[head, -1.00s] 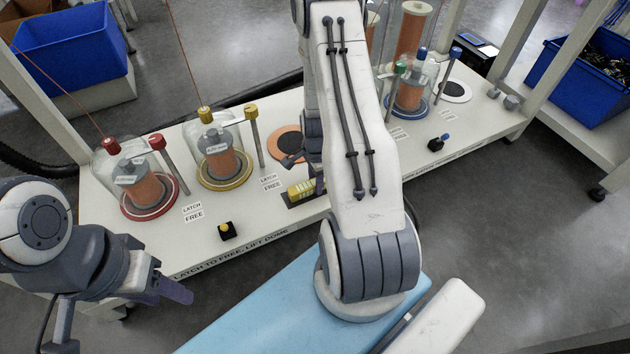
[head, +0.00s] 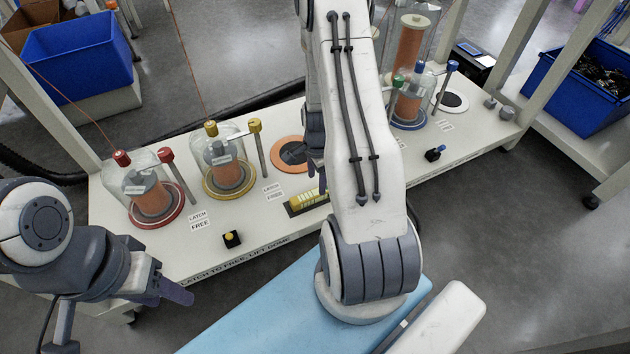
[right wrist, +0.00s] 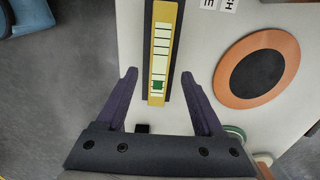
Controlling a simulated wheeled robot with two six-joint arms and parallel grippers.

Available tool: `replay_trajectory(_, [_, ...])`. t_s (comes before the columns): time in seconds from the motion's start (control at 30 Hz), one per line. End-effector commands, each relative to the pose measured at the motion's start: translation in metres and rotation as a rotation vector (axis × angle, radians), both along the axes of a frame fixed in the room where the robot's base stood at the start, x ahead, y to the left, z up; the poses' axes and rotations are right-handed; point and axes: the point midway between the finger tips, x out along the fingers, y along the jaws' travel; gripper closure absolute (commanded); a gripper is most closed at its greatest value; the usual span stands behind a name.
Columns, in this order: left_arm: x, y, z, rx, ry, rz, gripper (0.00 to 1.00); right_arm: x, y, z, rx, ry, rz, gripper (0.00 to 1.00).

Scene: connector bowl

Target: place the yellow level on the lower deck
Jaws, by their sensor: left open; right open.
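The yellow level (head: 307,197) lies on a dark strip (head: 293,210) at the front edge of the white table, partly hidden by my right arm. In the right wrist view the level (right wrist: 162,45) shows a pale scale with dark lines and a green patch at its near end. My right gripper (right wrist: 159,74) is open, its fingers on either side of the level's near end; I cannot tell the height gap. In the head view my right arm mostly hides it. My left gripper (head: 180,295) is at lower left, away from the level. I cannot identify the lower deck for certain.
Glass domes over copper coils stand on red (head: 155,210), yellow (head: 228,182) and blue (head: 408,122) rings, with posts beside them. An orange ring (head: 289,168) lies behind the level. A blue bin (head: 590,85) stands at right.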

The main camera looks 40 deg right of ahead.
Motion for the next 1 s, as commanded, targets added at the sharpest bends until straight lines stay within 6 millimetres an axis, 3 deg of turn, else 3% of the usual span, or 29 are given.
replay_trajectory(0.07, [0.0, 0.0, 0.01, 0.0, 0.0, 0.0, 0.5, 0.0, 0.0, 0.013, 0.0, 0.0, 0.0, 0.31])
replay_trajectory(0.27, [0.0, 0.0, 0.009, 0.0, 0.0, 0.0, 0.5, 0.001, 0.002, 0.016, 0.0, 0.0, 0.012, 0.31])
replay_trajectory(0.37, [0.0, 0.0, 0.009, 0.0, 0.0, 0.0, 0.5, 0.01, 0.019, 0.031, -0.003, -0.006, 0.112, 0.31])
replay_trajectory(0.47, [0.0, 0.0, 0.009, 0.0, 0.0, 0.0, 0.5, 0.022, 0.057, 0.062, -0.005, -0.014, 0.327, 0.31])
replay_trajectory(0.6, [0.0, 0.0, 0.009, 0.0, 0.0, 0.0, 0.5, 0.023, 0.138, 0.122, -0.006, -0.032, 0.78, 0.31])
replay_trajectory(0.67, [0.0, 0.0, 0.009, 0.0, 0.0, 0.0, 0.5, 0.011, 0.178, 0.149, -0.003, -0.038, 1.015, 0.31])
replay_trajectory(0.8, [0.0, 0.0, 0.009, 0.0, 0.0, 0.0, 0.5, -0.042, 0.254, 0.202, 0.008, -0.058, 1.56, 0.31])
replay_trajectory(0.9, [0.0, 0.0, 0.009, 0.0, 0.0, 0.0, 0.5, -0.087, 0.287, 0.228, 0.017, -0.074, 1.904, 0.31])
replay_trajectory(1.0, [0.0, 0.0, 0.009, 0.0, 0.0, 0.0, 0.5, -0.125, 0.303, 0.245, 0.025, -0.089, 2.173, 0.31])
